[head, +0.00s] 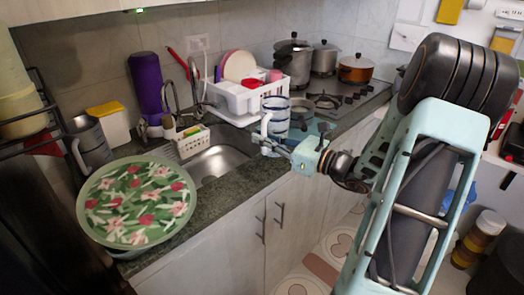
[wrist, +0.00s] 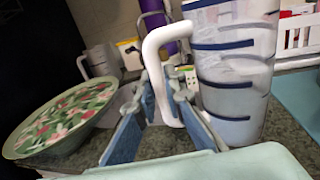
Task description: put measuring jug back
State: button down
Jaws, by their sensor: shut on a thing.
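The measuring jug (head: 275,117) is a clear, upright cylinder with blue bands and a white handle. It is at the right of the sink near the counter's front edge, and it fills the right of the wrist view (wrist: 232,75). My gripper (head: 268,141) is at its lower left side. In the wrist view my gripper's blue-padded fingers (wrist: 162,90) are on either side of the white handle, shut on it.
A teal mat (head: 314,131) lies right of the jug. Behind are a white dish rack (head: 238,101) and a stove (head: 345,97) with pots. The sink (head: 217,164) is left. A floral tray (head: 135,203), a grey jug (head: 90,145) and a purple bottle (head: 147,84) stand farther left.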

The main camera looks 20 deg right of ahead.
jog(key=shift+w+f, duration=0.3)
jog(key=shift+f, duration=0.75)
jog(key=shift+w+f, duration=0.25)
jog(key=shift+f, duration=0.8)
jog(key=shift+f+b, duration=0.15)
jog(key=shift+b, duration=0.15)
jog(key=c, duration=2)
grip_release()
jog(key=v, duration=1.2)
